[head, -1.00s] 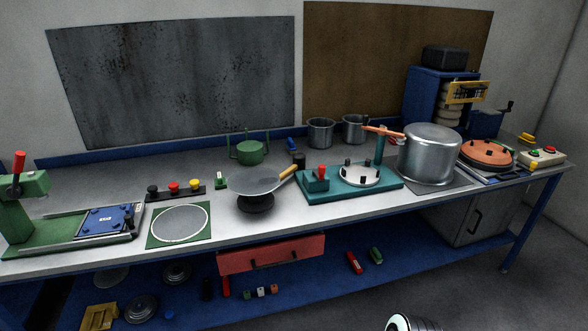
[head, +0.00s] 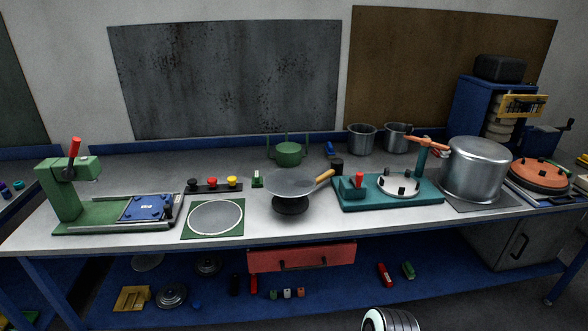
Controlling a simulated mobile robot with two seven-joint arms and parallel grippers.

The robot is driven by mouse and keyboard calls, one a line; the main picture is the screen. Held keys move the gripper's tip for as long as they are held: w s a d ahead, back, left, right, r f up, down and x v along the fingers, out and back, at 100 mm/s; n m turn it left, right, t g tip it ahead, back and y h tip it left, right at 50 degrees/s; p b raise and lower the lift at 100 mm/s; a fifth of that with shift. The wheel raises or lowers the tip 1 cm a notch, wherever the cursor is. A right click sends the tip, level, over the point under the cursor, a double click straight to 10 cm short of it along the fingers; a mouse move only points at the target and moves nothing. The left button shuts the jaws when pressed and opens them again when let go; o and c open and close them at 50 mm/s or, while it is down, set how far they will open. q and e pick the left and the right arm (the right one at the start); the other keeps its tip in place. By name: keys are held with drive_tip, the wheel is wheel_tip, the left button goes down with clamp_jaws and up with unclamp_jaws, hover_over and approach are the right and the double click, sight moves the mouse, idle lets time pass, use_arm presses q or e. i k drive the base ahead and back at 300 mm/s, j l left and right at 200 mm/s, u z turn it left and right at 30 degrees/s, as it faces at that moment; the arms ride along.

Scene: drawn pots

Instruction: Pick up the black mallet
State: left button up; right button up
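I cannot make out a black mallet for certain. Neither of my grippers is in view. A white rounded piece, likely part of my arm, shows at the bottom edge.
The workbench (head: 150,168) holds a green press (head: 62,190), a green-edged round plate (head: 215,217), a teal fixture (head: 352,198), a large steel pot (head: 475,168) and two small pots. A red drawer (head: 301,256) hangs below. Loose items lie on the blue lower shelf (head: 340,283).

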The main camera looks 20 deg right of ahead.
sight(336, 165)
drive_tip(key=l+u, duration=0.4)
drive_tip(key=k+l+u, duration=0.1)
drive_tip(key=u, duration=0.25)
drive_tip(key=k+l+u, duration=0.1)
drive_tip(key=l+u, duration=0.3)
drive_tip(key=k+l+u, duration=0.2)
drive_tip(key=l, duration=0.25)
drive_tip(key=k+l+u, duration=0.2)
drive_tip(key=k+l, duration=0.15)
drive_tip(key=k, duration=0.05)
